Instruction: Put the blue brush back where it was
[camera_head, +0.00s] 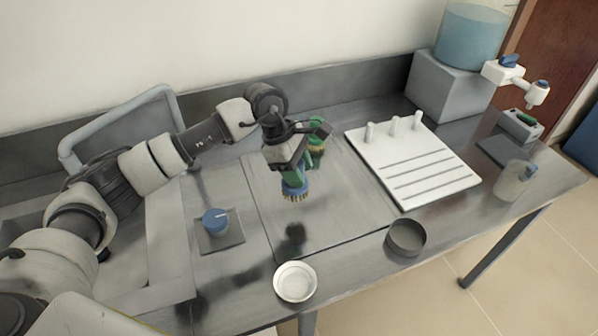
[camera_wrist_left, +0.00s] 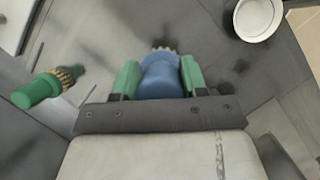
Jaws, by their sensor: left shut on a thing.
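The blue brush (camera_head: 295,187) is in my left gripper (camera_head: 294,180), above the grey worktop, with its tan bristles pointing down. In the left wrist view the blue brush (camera_wrist_left: 160,76) sits between the two green finger pads of the shut left gripper (camera_wrist_left: 158,80). A gap shows between the bristles and the worktop in the head view. A green brush (camera_head: 316,146) with tan bristles is just behind the gripper and partly hidden by it. It shows clear of the fingers at left in the left wrist view (camera_wrist_left: 40,90). My right gripper is not in view.
A white slotted tray (camera_head: 428,172) with pegs lies right. A white dish (camera_head: 295,283) and dark round dish (camera_head: 406,238) are near the front edge. A blue knob (camera_head: 215,221) on a dark square is left. A blue-filled tank (camera_head: 470,38) stands back right, a clear container (camera_head: 514,181) before it.

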